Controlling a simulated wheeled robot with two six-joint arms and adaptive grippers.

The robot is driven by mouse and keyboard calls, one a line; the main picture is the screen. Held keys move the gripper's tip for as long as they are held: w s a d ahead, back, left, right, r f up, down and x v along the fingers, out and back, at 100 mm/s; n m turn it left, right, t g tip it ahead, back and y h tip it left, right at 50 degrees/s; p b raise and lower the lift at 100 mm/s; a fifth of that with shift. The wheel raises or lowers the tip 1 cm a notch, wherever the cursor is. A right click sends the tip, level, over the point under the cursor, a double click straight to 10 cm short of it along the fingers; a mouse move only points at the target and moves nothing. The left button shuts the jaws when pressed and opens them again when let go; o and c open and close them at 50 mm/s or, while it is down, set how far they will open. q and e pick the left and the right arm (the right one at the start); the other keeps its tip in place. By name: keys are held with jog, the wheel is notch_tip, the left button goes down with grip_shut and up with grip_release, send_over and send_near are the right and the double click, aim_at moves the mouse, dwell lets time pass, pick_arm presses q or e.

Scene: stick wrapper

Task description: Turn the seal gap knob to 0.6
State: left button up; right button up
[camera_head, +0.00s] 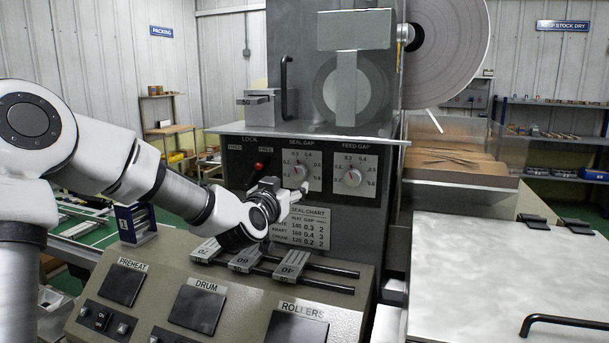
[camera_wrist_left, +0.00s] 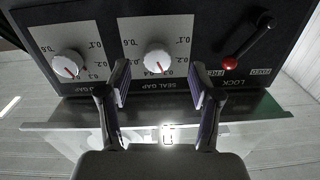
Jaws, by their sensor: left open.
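The seal gap knob (camera_head: 300,171) is a round white knob on a white dial plate on the machine's dark front panel. In the left wrist view, which is upside down, the seal gap knob (camera_wrist_left: 157,58) has a red mark pointing down, near 0.4. My left gripper (camera_head: 302,188) is open in front of this dial. In the wrist view the left gripper's fingers (camera_wrist_left: 160,78) stand apart, one on each side of the knob's line. I cannot tell whether they touch it. My right gripper is not in view.
The feed gap knob (camera_head: 352,177) is close to the right. The red-balled lock lever (camera_head: 258,166) is close to the left, its ball by FREE in the wrist view. A metal ledge (camera_head: 310,133) overhangs the panel. A seal chart (camera_head: 308,229) is below.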

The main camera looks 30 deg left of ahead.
aim_at(297, 173)
pick_arm(q)
jog(key=shift+w+d+r+p, duration=0.15)
jog(key=shift+r+p, duration=0.1)
jog(key=shift+r, duration=0.25)
jog(key=shift+w+d+r+p, duration=0.15)
jog(key=shift+r+p, duration=0.1)
jog(key=shift+r, duration=0.2)
jog(key=shift+w+a+r, duration=0.15)
jog(key=shift+w+a, duration=0.05)
jog(key=shift+w, duration=0.3)
jog(key=w, duration=0.1)
jog(key=w+a+f, duration=0.1)
jog(key=w, duration=0.1)
jog(key=w+p, duration=0.1)
jog(key=shift+w+a+f, duration=0.25)
jog(key=shift+f, duration=0.05)
jog(key=shift+s+d+r, duration=0.15)
jog(key=shift+s+r, duration=0.1)
jog(key=shift+s, duration=0.05)
jog(key=shift+s+r, duration=0.15)
jog(key=shift+s, duration=0.1)
jog(key=c, duration=1.1)
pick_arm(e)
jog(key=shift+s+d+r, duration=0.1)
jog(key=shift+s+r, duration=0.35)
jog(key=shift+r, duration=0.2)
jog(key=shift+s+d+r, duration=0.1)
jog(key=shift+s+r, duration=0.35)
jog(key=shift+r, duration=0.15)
